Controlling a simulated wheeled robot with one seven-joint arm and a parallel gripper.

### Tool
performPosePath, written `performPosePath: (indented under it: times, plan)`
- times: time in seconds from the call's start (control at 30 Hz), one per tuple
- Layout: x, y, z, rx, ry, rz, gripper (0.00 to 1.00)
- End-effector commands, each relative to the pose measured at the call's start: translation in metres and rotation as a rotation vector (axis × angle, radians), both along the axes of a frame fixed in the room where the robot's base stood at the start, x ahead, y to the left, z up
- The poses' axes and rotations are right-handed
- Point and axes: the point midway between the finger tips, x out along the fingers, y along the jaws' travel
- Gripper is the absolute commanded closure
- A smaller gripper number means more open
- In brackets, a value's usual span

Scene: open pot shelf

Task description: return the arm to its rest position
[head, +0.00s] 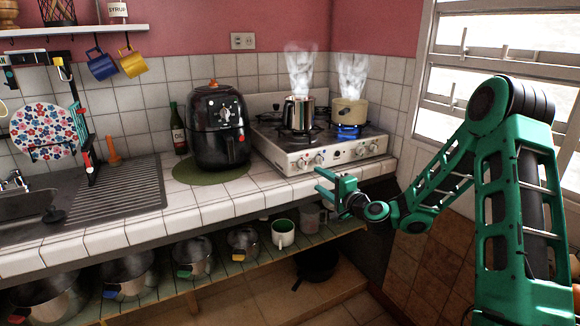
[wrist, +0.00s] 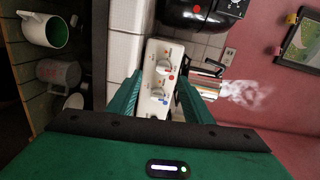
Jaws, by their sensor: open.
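My green arm reaches in from the right in the head view. My gripper (head: 322,184) is open and empty, in front of the counter edge and below the stove's front. In the wrist view my gripper (wrist: 160,92) shows its two green fingers spread apart, with the white stove front (wrist: 158,75) and its knobs seen between them. The fingers appear apart from the stove, though the exact gap is hard to tell.
The stove (head: 310,156) holds a steaming metal pot (head: 298,113) and a steaming beige pot (head: 349,112) over a blue flame. A black air fryer (head: 218,130) stands left.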

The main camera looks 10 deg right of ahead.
Motion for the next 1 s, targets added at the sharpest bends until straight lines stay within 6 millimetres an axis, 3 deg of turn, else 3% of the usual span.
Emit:
performPosePath:
  times: [0.2,0.37,0.67,0.87,1.0]
  plan:
    - [-0.041,0.019,-0.007,-0.337,0.086,0.171,0.54]
    - [-0.084,0.007,-0.021,-0.596,0.199,0.275,0.54]
    - [-0.187,-0.06,-0.029,-0.958,0.488,0.39,0.54]
    - [-0.275,-0.11,-0.018,-1.082,0.715,0.423,0.54]
    - [-0.345,-0.139,-0.007,-1.106,0.878,0.437,0.54]
